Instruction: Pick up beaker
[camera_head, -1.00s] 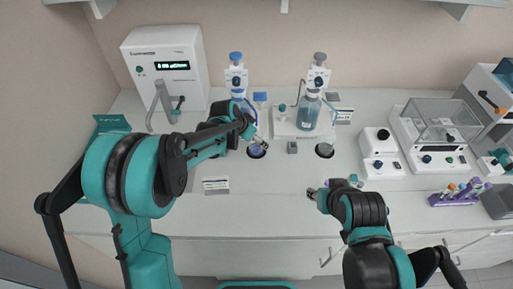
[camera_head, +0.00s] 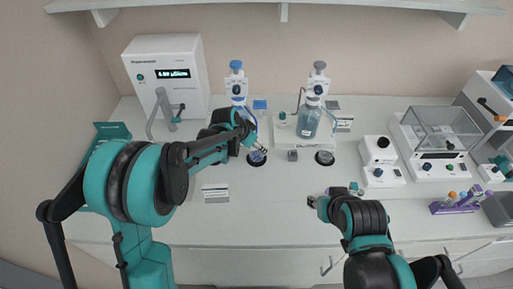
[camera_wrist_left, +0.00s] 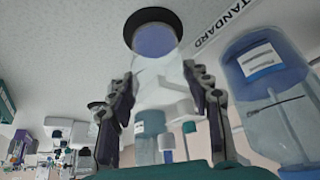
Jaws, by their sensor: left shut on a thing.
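The beaker (camera_wrist_left: 152,62) is clear glass with a little blue liquid at its bottom, seen between the fingers in the left wrist view. My left gripper (camera_wrist_left: 160,88) is shut on it, one finger on each side. In the head view the beaker (camera_head: 256,157) shows small, at or just above a dark round pad, partly hidden by my left gripper (camera_head: 262,149). I cannot tell whether its base touches the pad. My right gripper (camera_head: 311,202) hangs over the front of the bench, away from the beaker; its fingers are too small to read.
A bottle with a blue-topped dispenser (camera_head: 237,88) stands close behind the beaker. Another dispenser bottle (camera_head: 310,118) stands to the right, behind a second dark pad (camera_head: 324,158). A small grey block (camera_head: 292,155) lies between the pads. The front middle of the bench (camera_head: 265,205) is clear.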

